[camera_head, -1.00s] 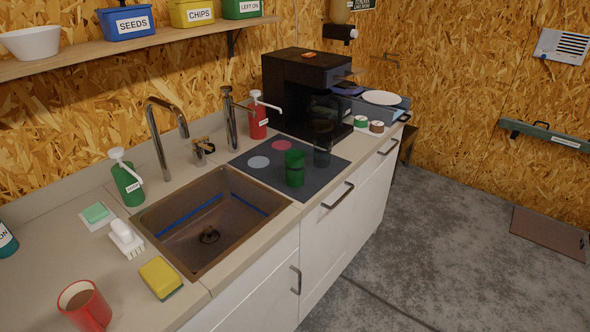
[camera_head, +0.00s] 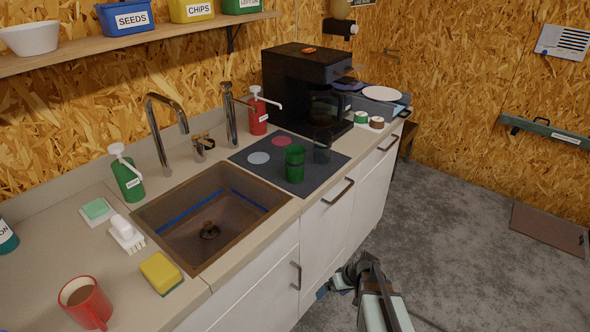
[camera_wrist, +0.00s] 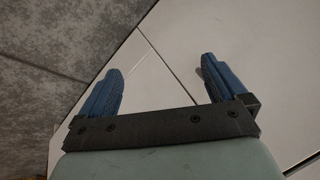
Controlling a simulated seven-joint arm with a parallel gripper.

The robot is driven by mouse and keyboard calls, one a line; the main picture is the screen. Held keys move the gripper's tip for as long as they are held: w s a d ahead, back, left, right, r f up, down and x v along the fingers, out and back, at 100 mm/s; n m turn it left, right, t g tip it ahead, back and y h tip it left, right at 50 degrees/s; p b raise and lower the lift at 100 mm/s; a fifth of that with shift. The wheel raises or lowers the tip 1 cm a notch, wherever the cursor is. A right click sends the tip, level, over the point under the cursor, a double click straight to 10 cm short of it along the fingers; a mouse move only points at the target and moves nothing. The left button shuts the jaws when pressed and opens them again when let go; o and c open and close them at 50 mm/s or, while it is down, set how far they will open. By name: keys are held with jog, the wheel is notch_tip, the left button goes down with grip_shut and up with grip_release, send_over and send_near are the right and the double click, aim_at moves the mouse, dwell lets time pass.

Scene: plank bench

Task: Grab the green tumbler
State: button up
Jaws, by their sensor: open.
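The green tumbler (camera_head: 295,163) stands upright on the dark mat (camera_head: 273,180) to the right of the sink in the head view. A dark see-through tumbler (camera_head: 322,148) stands just behind it to the right. My gripper (camera_head: 335,284) is low in front of the white cabinet fronts, below the counter edge and well apart from the tumbler. In the wrist view my gripper (camera_wrist: 162,88) shows two blue fingers spread wide with nothing between them. The wrist view shows cabinet panels and floor, not the tumbler.
The sink (camera_head: 210,222) with its tap lies left of the mat. A black coffee machine (camera_head: 305,85) stands behind. A red pump bottle (camera_head: 257,115) is at the mat's back left. Cabinet handles (camera_head: 338,193) stick out near my arm.

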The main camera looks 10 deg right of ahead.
aim_at(295, 154)
jog(key=w+d+r+n+t, duration=0.1)
jog(key=w+d+r+t, duration=0.25)
jog(key=w+r, duration=0.5)
jog(key=w+d+r+n+t+y, duration=0.15)
jog(key=w+d+r, duration=0.35)
jog(key=r, duration=0.7)
jog(key=w+d+r+n+t, duration=0.1)
jog(key=w+d+r+t, duration=0.3)
jog(key=w+r, duration=0.45)
jog(key=s+a+r+t+y, duration=0.1)
jog(key=s+a+r, duration=0.1)
jog(key=a+r, duration=0.3)
jog(key=s+a+r+t+y, duration=0.1)
jog(key=s+a+r, duration=0.1)
jog(key=a+r, duration=0.3)
jog(key=s+a+r+t+y, duration=0.1)
jog(key=s+a+r+t, duration=0.1)
jog(key=a+r, duration=0.3)
jog(key=shift+s+a+r+n+y, duration=0.15)
jog(key=shift+s+a+n, duration=0.1)
jog(key=shift+a, duration=0.8)
jog(key=shift+s+a+f+n+y, duration=0.1)
jog(key=shift+s+a, duration=0.15)
jog(key=shift+a, duration=0.8)
jog(key=shift+a+r, duration=0.15)
jog(key=shift+a, duration=0.1)
jog(key=shift+w+a, duration=0.15)
jog(key=shift+w, duration=0.1)
jog(key=shift+x, duration=3.4)
jog(key=shift+r, duration=0.1)
